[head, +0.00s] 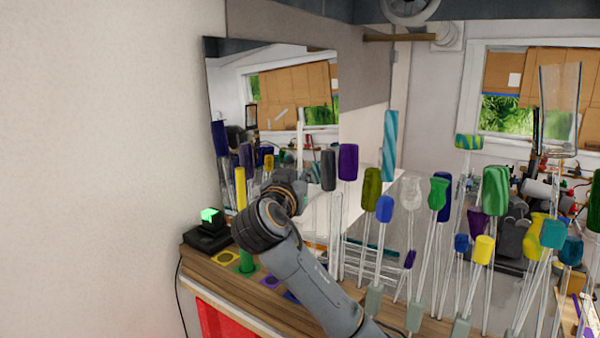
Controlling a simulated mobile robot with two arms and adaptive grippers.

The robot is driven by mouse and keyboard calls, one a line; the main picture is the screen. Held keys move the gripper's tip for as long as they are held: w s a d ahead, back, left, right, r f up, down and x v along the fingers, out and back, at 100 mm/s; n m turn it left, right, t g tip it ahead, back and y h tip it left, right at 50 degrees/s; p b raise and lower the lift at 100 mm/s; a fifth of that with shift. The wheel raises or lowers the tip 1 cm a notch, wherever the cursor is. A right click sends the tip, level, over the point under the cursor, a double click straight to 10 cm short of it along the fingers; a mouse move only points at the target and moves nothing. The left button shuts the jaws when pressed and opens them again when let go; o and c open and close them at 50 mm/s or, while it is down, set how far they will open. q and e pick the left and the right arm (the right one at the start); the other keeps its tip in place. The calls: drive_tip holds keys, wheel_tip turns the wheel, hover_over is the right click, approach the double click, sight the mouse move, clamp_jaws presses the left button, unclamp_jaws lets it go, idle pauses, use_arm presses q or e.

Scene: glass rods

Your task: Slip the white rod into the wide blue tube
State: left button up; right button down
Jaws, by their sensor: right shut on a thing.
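My right arm reaches in from the bottom, and my right gripper (291,190) is mostly hidden behind its own wrist. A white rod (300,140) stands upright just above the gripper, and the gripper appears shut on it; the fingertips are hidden. A tall blue and teal striped piece (388,140) stands upright to the right, apart from the gripper. My left gripper is not in view.
A mirror (215,80) stands behind the bench. A yellow rod (240,188) and a black box with a green light (210,218) are at the left. Several clear rods with coloured ends, such as a purple one (348,162), crowd the right. A wide clear glass (558,105) stands far right.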

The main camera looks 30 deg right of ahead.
drive_tip(key=shift+f+b, duration=3.9)
drive_tip(key=shift+f, duration=0.8)
drive_tip(key=c, duration=1.4)
unclamp_jaws()
drive_tip(key=shift+o, duration=0.2)
drive_tip(key=shift+a, duration=0.1)
drive_tip(key=v, duration=1.2)
